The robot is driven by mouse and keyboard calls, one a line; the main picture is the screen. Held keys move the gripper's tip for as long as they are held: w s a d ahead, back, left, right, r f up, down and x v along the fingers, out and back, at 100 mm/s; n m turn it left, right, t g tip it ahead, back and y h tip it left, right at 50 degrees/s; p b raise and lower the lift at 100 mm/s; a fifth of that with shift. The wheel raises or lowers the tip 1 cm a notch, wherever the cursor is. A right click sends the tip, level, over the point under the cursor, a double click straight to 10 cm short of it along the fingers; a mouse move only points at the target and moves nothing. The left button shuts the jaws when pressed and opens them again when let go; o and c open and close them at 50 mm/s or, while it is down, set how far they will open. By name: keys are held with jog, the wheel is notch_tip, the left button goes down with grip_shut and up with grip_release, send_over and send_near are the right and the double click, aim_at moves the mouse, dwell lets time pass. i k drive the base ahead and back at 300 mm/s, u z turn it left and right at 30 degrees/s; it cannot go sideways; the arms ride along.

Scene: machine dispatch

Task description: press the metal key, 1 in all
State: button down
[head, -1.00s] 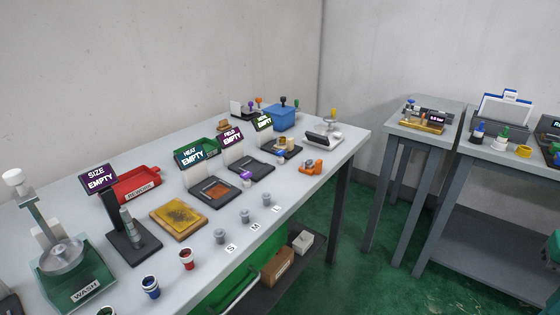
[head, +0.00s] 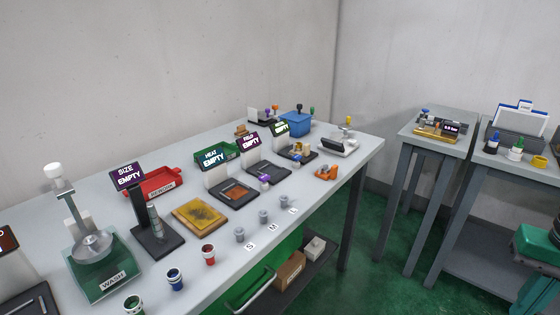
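I cannot make out for sure which thing is the metal key. A small device with a brass-coloured base (head: 436,133) and a small dark display (head: 452,128) stands on the narrow grey table (head: 412,128) at the back right; its small parts are too tiny to tell apart. A metal-topped wash stand (head: 92,248) with a white knob is at the near left of the long table. My gripper is not in view.
The long grey table (head: 225,285) carries stations with displays, a red tray (head: 155,184), a yellow pad (head: 200,214), paint cups and a blue box (head: 292,124). Green floor (head: 388,232) lies open between the tables. A green object (head: 536,252) stands at the right edge.

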aim_at(296, 158)
jog(key=u, duration=0.05)
jog(key=i, duration=1)
jog(key=z, duration=0.05)
